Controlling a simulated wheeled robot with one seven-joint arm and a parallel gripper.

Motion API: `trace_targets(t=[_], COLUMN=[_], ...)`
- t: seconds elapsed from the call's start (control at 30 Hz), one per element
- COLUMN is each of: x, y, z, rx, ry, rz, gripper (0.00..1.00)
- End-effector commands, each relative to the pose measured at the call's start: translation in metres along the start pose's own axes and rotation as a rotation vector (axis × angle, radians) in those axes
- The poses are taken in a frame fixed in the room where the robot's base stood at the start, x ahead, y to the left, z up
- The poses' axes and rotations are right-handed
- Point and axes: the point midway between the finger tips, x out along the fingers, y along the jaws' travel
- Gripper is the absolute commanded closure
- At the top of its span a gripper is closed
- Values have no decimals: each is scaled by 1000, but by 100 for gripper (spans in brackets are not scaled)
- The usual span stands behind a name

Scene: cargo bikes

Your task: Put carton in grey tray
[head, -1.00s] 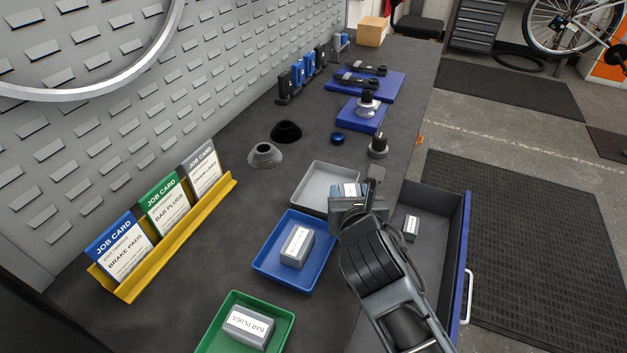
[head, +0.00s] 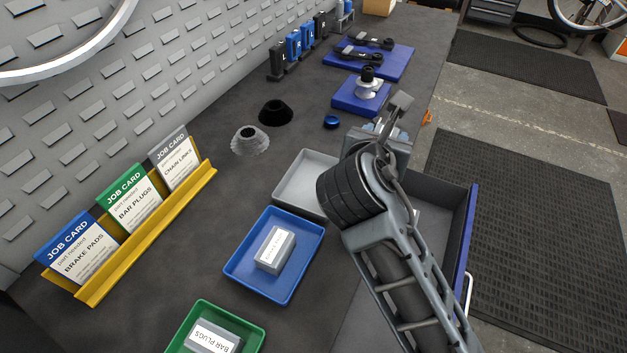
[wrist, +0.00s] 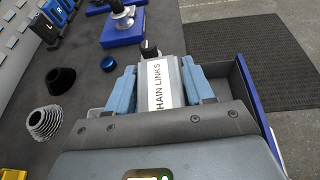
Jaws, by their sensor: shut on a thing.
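My gripper (wrist: 160,86) is shut on a grey carton (wrist: 166,78) with a white label reading CHAIN LINKS, between its two blue finger pads. In the head view my gripper (head: 380,132) is raised over the bench's right side, beyond the grey tray, and the carton is largely hidden by my wrist. The grey tray (head: 292,180) lies on the bench behind the blue tray. Its visible left part is empty; my arm hides its right part.
The blue tray (head: 237,268) holds a grey carton (head: 275,250); the green tray (head: 196,318) holds a BAR PLUGS carton (head: 213,338). An open drawer (head: 452,235) is at right. A black cone (head: 276,112), a grey ribbed cone (head: 250,141) and a blue cap (head: 331,122) stand beyond the grey tray.

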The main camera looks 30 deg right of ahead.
Motion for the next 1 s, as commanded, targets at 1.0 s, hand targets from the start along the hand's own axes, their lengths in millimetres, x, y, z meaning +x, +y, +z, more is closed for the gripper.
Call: trace_targets(t=[1.0], x=[33], y=[113], z=[-87], rx=[4], ry=[1], rz=[-14], gripper=[81])
